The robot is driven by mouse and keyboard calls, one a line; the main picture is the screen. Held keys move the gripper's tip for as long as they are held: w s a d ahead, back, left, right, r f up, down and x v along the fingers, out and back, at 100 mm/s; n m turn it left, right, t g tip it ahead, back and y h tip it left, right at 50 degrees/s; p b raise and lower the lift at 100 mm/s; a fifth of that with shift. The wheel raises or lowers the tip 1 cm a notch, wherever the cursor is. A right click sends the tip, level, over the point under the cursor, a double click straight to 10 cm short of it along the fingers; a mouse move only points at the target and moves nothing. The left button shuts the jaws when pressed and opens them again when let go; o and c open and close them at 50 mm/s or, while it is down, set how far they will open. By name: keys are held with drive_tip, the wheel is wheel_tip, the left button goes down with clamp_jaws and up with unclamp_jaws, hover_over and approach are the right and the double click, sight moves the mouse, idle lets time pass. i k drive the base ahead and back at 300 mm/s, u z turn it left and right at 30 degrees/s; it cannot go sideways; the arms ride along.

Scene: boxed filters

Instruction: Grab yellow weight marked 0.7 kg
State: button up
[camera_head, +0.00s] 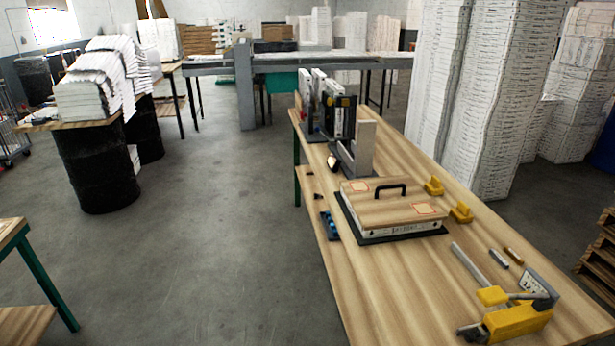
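Two small yellow pieces with raised tops rest on the long wooden table (380,300), right of a wooden-topped box with a black handle. The farther yellow piece (434,186) is beside the box's back right corner. The nearer yellow piece (461,212) is beside its right edge. Both are too small for me to read any marking, so I cannot tell which is 0.7 kg. My gripper is not in view.
The handled box (395,205) sits on a dark mat. A yellow and grey tool (515,318) lies at the table's near right, by two small cylinders (499,258). A grey upright fixture (358,150) stands farther back. Left of the table is open floor (220,250).

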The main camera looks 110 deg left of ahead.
sight(433, 187)
drive_tip(key=u, duration=1.65)
drive_tip(key=i, duration=5)
drive_tip(key=u, duration=2.75)
drive_tip(key=i, duration=4.65)
drive_tip(key=u, duration=0.3)
